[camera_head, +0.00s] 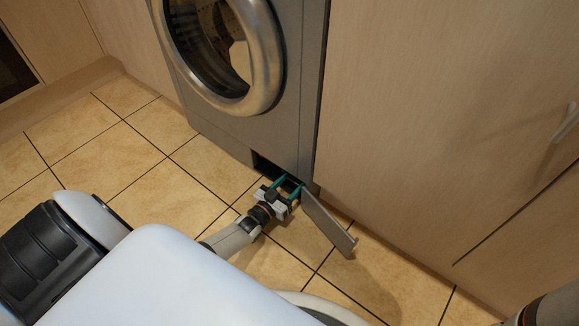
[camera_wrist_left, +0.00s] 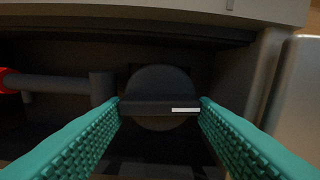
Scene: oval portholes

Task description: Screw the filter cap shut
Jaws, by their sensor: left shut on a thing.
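The filter cap (camera_wrist_left: 160,82) is a dark round knob with a raised crossbar that has a white mark at its right part. It sits inside the dark recess at the foot of the washing machine (camera_head: 290,120). The crossbar lies level in the left wrist view. My left gripper (camera_head: 288,184) reaches into the recess; it also shows in the left wrist view (camera_wrist_left: 160,106), its teal fingers shut on the crossbar's two ends. The cap is hidden in the head view. My right gripper is out of view.
The open flap (camera_head: 328,222) hangs to the right of the recess, close to my left gripper. A dark pipe with a red end (camera_wrist_left: 8,80) lies left of the cap. A wooden cabinet (camera_head: 430,110) stands at right. The tiled floor (camera_head: 150,150) is clear at left.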

